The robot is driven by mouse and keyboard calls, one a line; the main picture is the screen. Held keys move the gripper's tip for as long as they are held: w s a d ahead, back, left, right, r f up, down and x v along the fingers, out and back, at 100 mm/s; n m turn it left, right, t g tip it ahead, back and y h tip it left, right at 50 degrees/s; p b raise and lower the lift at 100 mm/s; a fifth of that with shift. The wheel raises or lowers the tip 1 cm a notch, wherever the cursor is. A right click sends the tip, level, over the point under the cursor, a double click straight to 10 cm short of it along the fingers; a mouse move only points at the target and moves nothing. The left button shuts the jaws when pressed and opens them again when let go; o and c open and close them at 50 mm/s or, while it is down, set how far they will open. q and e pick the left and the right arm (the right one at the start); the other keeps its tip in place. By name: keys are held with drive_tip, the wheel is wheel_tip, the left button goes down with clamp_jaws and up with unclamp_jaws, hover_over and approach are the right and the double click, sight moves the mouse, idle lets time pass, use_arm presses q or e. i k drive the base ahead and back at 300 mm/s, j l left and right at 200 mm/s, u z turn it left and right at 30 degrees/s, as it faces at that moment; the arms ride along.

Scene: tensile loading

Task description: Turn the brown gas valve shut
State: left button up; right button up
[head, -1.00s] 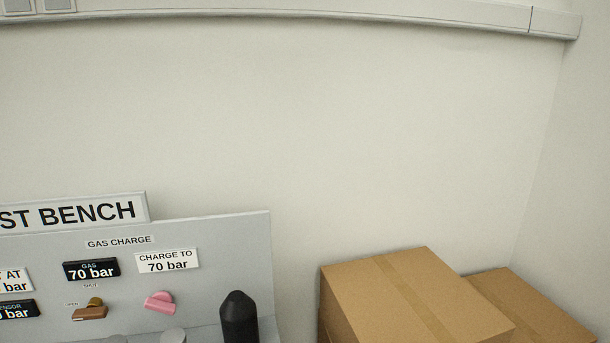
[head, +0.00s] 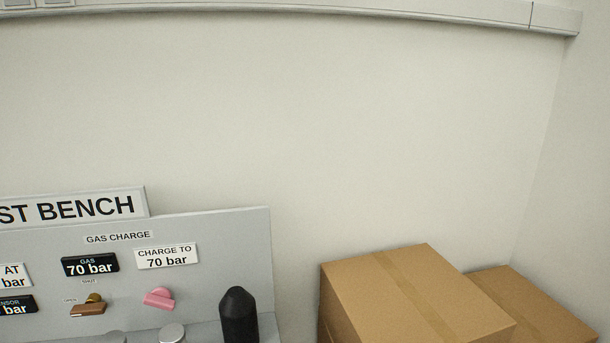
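The brown gas valve (head: 88,310) is on the grey panel (head: 215,255) at the lower left of the head view. Its brown handle lies roughly level, pointing left toward the small OPEN label (head: 70,300). The SHUT label (head: 89,282) is above it. The black GAS display (head: 90,265) above reads 70 bar. A pink valve handle (head: 158,299) is to its right, under a white sign (head: 167,256) reading CHARGE TO 70 bar. Neither of my grippers is in view.
A black cylinder with a tapered top (head: 238,315) stands at the panel's right end. Cardboard boxes (head: 400,295) stand to the right of the bench. Pale wall fills the rest, with a trunking rail (head: 300,10) along the top.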

sight(93, 306)
drive_tip(key=u, duration=1.3)
